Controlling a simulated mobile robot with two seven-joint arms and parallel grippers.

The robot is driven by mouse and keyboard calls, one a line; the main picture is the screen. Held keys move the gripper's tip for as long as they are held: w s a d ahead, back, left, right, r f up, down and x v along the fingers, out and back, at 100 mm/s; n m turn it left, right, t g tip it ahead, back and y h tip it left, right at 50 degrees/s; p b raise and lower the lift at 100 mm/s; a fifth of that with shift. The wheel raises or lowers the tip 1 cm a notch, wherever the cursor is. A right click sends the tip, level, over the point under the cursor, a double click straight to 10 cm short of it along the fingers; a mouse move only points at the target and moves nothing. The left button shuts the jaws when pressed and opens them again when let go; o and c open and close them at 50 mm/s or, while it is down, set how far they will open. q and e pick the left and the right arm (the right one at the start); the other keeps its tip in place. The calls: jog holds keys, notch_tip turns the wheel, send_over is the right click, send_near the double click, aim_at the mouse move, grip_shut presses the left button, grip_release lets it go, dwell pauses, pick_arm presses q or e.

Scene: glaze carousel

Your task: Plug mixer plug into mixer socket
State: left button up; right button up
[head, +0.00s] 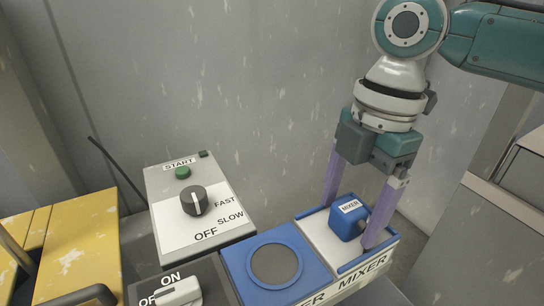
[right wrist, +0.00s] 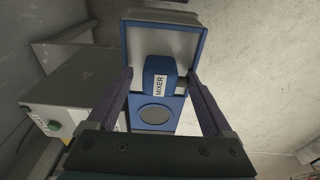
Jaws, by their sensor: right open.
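The mixer plug (head: 346,220) is a blue block with a white MIXER label. It sits in a white tray (head: 318,235) with a blue rim marked MIXER. My right gripper (head: 349,224) points down with its purple fingers open, one on each side of the plug. In the right wrist view the plug (right wrist: 160,72) lies between the open fingers, with gaps visible beside it. The mixer socket (head: 275,264) is a blue panel with a round grey face, just left of the tray; it also shows in the wrist view (right wrist: 154,114). My left gripper is out of view.
A control box (head: 204,215) with a green START button and a FAST/SLOW/OFF knob stands left of the socket. A grey ON/OFF switch box (head: 205,281) is in front of it. Yellow panels (head: 80,250) are at far left. A grey wall stands behind.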

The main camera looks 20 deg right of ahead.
aim_at(350, 206)
jog(key=shift+f, duration=0.25)
jog(key=shift+c, duration=0.2)
jog(key=c, duration=1.3)
jog(key=shift+r, duration=0.1)
notch_tip(350, 206, up, 20)
jog(key=p, duration=0.5)
